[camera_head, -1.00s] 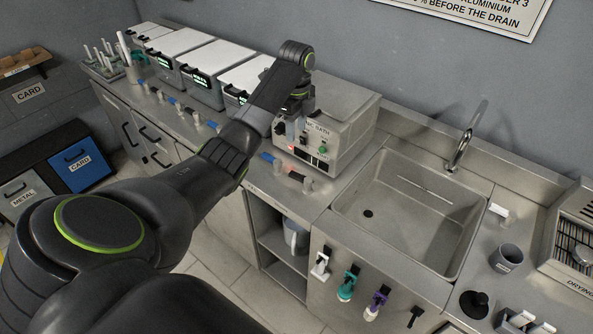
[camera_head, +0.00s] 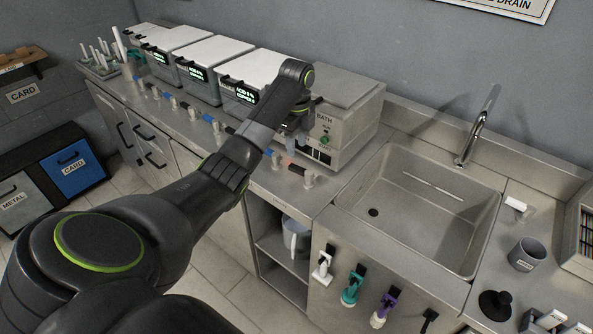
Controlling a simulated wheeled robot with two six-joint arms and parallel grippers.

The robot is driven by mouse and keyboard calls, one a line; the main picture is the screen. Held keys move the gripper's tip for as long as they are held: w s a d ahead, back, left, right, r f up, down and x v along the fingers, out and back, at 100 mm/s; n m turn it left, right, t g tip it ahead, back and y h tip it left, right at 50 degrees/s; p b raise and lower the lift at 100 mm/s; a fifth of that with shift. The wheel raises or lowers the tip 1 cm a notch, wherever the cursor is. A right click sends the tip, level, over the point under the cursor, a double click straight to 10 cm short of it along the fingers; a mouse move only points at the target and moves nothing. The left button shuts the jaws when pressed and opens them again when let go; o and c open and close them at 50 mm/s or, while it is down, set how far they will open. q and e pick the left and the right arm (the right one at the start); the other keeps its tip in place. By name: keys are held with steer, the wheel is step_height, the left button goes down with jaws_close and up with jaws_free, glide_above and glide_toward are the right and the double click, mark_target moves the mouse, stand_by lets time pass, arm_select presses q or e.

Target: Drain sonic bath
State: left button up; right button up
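The sonic bath (camera_head: 347,128) is a grey metal box with a closed lid, labelled "BATH", on the counter left of the sink. My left arm reaches in from the left and hides part of its front. My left gripper (camera_head: 292,148) points down just in front of the bath's left front. Its fingers are small and partly hidden, so I cannot tell whether they are open or touch anything. A valve with a dark handle and pale fitting (camera_head: 308,179) sits at the counter edge below the bath. My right gripper is not in view.
The sink (camera_head: 417,210) lies right of the bath, with a tap (camera_head: 472,140) behind it. A pale jug (camera_head: 296,238) stands on the open shelf below. A grey cup (camera_head: 527,254) is right of the sink.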

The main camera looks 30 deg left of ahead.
mark_target(298, 166)
arm_select(q)
step_height(298, 166, down, 8)
steer(key=shift+r+p, duration=0.25)
steer(key=shift+p, duration=0.3)
jaws_close()
steer(key=shift+w+m, duration=0.25)
steer(key=shift+m, duration=0.45)
jaws_free()
